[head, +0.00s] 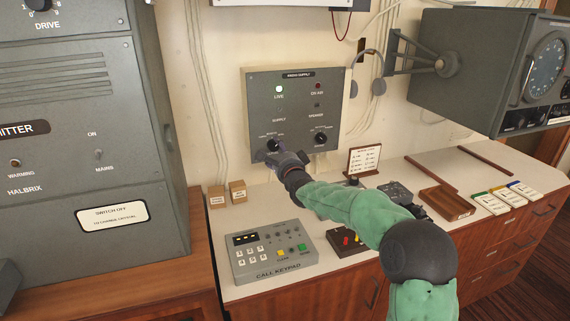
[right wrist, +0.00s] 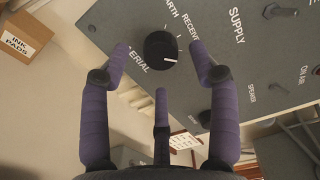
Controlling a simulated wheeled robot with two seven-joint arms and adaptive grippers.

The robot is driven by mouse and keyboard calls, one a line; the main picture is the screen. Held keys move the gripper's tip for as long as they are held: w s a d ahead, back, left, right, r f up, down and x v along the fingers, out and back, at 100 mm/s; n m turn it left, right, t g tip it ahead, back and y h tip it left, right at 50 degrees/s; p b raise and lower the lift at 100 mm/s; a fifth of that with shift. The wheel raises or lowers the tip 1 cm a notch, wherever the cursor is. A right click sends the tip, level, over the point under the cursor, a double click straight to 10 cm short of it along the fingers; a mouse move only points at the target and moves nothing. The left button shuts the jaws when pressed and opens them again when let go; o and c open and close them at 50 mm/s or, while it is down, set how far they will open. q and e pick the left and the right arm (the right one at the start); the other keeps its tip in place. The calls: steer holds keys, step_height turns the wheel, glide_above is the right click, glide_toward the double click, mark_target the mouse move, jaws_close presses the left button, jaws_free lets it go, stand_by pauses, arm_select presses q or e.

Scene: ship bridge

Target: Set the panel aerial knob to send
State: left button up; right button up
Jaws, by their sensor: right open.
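The grey wall panel (head: 293,100) carries a black round aerial knob (head: 273,145) at its lower left. In the right wrist view the knob (right wrist: 160,50) has a short white pointer line, aimed toward the right of that picture. Labels reading EARTH, RECEIVE and AERIAL lie around it; I cannot read a SEND label. My right gripper (head: 277,157) is at the knob. In the wrist view its purple fingers (right wrist: 160,62) are spread open, with the knob between the two outer tips and a gap visible on each side. My left gripper is not in view.
A second black knob (head: 321,139) sits right of the aerial knob on the panel. Below are a call keypad (head: 272,252), two small boxes (head: 217,197) and a small framed card (head: 364,160) on the white counter. A tall grey transmitter cabinet (head: 90,140) stands at left.

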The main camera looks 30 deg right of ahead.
steer(key=v, duration=0.9)
steer(key=shift+s+a, duration=0.15)
steer(key=shift+s, duration=0.15)
